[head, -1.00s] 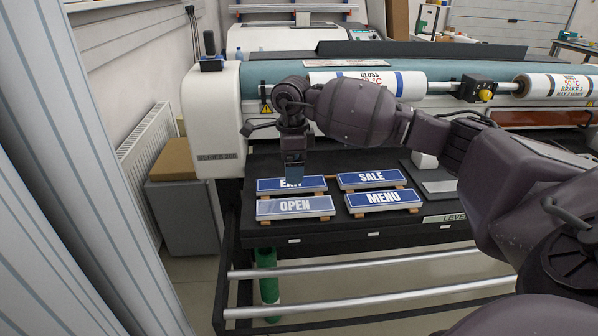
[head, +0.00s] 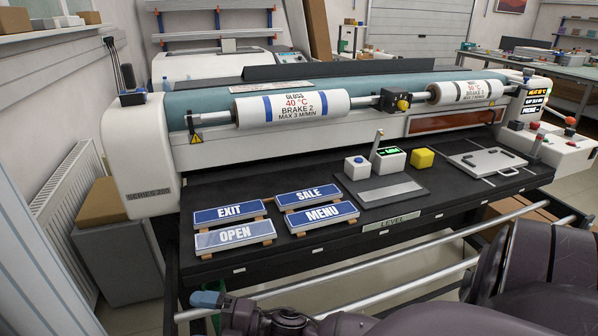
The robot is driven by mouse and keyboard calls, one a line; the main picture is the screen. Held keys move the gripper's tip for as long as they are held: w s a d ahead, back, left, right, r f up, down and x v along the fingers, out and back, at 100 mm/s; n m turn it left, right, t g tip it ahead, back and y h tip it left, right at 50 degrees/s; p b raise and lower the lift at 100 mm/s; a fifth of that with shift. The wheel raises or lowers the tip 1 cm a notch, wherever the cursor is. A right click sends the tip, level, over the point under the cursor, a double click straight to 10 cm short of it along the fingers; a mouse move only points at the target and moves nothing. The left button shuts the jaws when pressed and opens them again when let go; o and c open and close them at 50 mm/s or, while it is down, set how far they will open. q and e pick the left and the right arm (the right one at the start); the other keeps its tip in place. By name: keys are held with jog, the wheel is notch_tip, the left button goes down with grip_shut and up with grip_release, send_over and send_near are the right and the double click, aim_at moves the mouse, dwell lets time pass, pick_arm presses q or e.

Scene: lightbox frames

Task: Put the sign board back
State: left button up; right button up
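Four blue sign boards with white letters lie flat on small wooden supports on the black table of a large machine. In the head view they are EXIT (head: 229,212) at back left, SALE (head: 308,196) at back right, OPEN (head: 234,236) at front left and MENU (head: 322,216) at front right. OPEN looks paler and glossier than the others. My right gripper (head: 207,299), with blue-grey fingers, is low in front of the table, below and apart from the boards. Nothing shows in it, but its opening cannot be made out. My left gripper is out of view.
The black table (head: 300,247) has a LEVEL label at its front edge. Rails (head: 360,273) run in front of it. Two rolls, GLOSS (head: 292,108) and another, hang above.

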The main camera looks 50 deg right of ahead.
jog(key=s+d+f+m+g+h, duration=0.2)
jog(key=s+d+f+m+h, duration=0.2)
jog(key=m, duration=0.6)
jog(key=s+d+f+m+g+h, duration=0.2)
jog(key=s+d+f+m+h, duration=0.2)
jog(key=s+f+m+h, duration=0.4)
jog(key=s+f+m, duration=0.1)
jog(key=s+f, duration=0.2)
jog(key=s, duration=0.1)
jog(key=shift+s+d+m+g, duration=0.2)
jog(key=shift+s+m+g, duration=0.1)
jog(key=shift+s+m, duration=0.1)
